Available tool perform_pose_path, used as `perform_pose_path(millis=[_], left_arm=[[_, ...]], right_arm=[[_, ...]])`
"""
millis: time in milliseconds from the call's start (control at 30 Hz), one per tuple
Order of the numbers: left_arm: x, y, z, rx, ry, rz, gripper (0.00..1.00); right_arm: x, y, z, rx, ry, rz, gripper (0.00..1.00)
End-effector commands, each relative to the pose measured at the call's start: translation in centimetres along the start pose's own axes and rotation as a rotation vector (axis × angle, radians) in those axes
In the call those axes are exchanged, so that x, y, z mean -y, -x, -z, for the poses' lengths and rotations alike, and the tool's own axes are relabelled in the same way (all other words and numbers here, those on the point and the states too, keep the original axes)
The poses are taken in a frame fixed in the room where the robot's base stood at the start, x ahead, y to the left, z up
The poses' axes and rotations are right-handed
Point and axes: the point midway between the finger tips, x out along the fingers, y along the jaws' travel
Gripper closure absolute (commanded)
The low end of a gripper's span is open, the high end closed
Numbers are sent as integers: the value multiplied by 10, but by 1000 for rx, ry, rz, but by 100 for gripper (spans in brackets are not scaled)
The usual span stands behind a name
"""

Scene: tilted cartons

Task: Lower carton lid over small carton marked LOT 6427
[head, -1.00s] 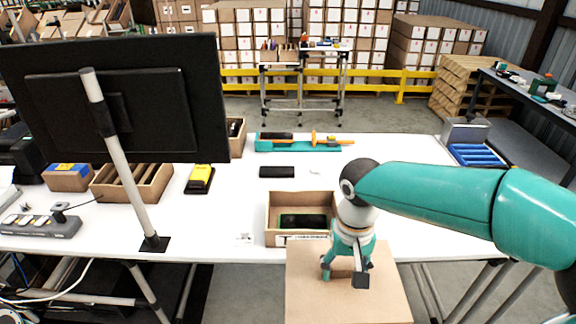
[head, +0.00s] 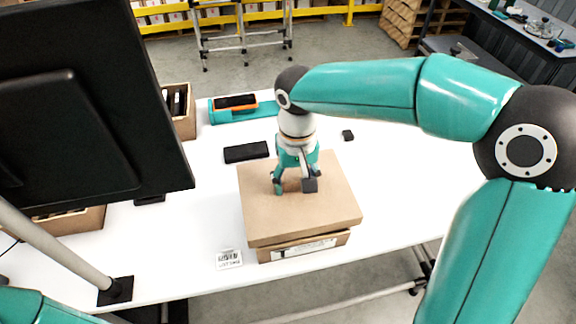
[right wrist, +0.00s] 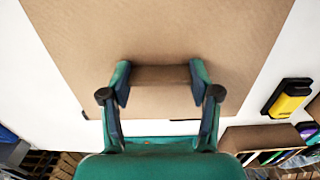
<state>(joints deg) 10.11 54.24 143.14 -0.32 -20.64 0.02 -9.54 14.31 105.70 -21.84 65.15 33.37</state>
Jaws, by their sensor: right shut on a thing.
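The carton lid (head: 258,217) is a flat brown square over the small carton (head: 305,246). Only the carton's front wall with a white label shows below the lid's front edge; the lettering is too small to read. My right gripper (head: 294,186) points down and is shut on the block-shaped grip in the middle of the lid. In the right wrist view the fingers (right wrist: 161,78) clasp both ends of this grip. I cannot tell whether the lid rests on the carton or hangs just above it. The carton's inside is hidden. My left gripper is out of view.
A black flat item (head: 246,152) lies behind the lid, and a small black block (head: 348,135) lies to its right. A printed paper tag (head: 229,259) lies front left. A monitor (head: 80,110) blocks the left. The white table (head: 410,200) is clear on the right.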

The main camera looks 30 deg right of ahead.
Motion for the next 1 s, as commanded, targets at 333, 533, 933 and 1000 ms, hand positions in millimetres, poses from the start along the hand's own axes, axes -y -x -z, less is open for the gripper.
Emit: perform_pose_path(millis=[333,533,933,1000], left_arm=[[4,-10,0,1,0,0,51],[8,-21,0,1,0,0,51],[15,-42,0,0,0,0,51],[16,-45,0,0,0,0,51]], right_arm=[[-4,-13,0,-1,-11,1,66],[-5,-27,-1,0,-14,1,66],[-6,-55,-1,1,-16,0,66],[-6,-59,-1,1,-16,0,66]])
